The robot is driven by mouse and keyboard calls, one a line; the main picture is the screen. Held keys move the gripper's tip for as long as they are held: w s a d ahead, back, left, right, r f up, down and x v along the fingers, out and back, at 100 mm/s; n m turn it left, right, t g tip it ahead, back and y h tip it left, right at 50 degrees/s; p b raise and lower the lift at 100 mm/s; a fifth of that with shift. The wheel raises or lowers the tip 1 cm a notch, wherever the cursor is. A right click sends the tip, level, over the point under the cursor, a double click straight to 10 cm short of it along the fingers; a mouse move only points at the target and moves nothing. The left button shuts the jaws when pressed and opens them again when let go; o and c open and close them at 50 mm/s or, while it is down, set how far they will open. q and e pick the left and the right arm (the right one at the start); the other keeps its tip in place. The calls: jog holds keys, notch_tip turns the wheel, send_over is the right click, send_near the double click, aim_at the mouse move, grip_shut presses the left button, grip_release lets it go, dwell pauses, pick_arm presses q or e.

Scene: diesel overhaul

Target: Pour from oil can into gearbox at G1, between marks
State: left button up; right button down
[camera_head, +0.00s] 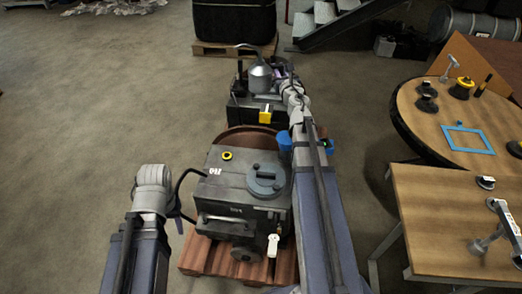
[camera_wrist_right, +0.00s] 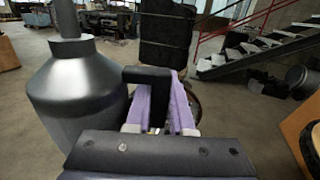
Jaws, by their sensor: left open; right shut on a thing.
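A grey oil can (camera_head: 261,78) with a thin curved spout stands out beyond the grey gearbox-like box (camera_head: 228,190). The can looks upright, and it fills the left of the right wrist view (camera_wrist_right: 75,95). My right gripper (camera_wrist_right: 160,105) is shut on its black handle (camera_wrist_right: 146,74). The box has a yellow ring (camera_head: 227,155) on top, beside small lettering, and a round grey lid (camera_head: 265,180). A white fitting (camera_head: 273,246) is on its front; any level marks are too small to read. My left gripper (camera_head: 174,205) is low at the box's left, open, its fingers hardly visible.
A dark box (camera_head: 242,113) with a yellow part stands behind the grey box, under the can. The grey box sits on a reddish pallet (camera_head: 196,258). A round table (camera_head: 408,100) and a wooden bench (camera_head: 425,205) stand at right. Floor at left is clear.

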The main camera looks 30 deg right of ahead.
pick_arm(q)
notch_tip(320, 180, down, 31)
jog(key=b, duration=3)
jog(key=shift+f, duration=0.2)
pick_arm(e)
jog(key=a+f+m+g+h, duration=0.1)
jog(key=a+f+m+h, duration=0.1)
jog(key=f, duration=1.3)
jog(key=a+f+m+g+h, duration=0.1)
jog(key=a+f+m+h, duration=0.1)
jog(key=f, duration=1.4)
jog(key=a+h, duration=0.1)
jog(key=a, duration=0.1)
jog(key=shift+a+f+h, duration=0.25)
jog(key=shift+a+h, duration=0.05)
jog(key=shift+a, duration=0.05)
pick_arm(q)
jog(key=shift+a, duration=0.1)
pick_arm(e)
jog(key=shift+s, duration=0.1)
pick_arm(q)
jog(key=shift+f+b, duration=0.6)
jog(key=shift+f, duration=0.05)
pick_arm(e)
jog(key=n, duration=0.1)
jog(key=s+d+f+n, duration=0.1)
jog(key=shift+d+f+n, duration=0.1)
jog(key=shift+d+n, duration=0.2)
jog(key=shift+n, duration=0.1)
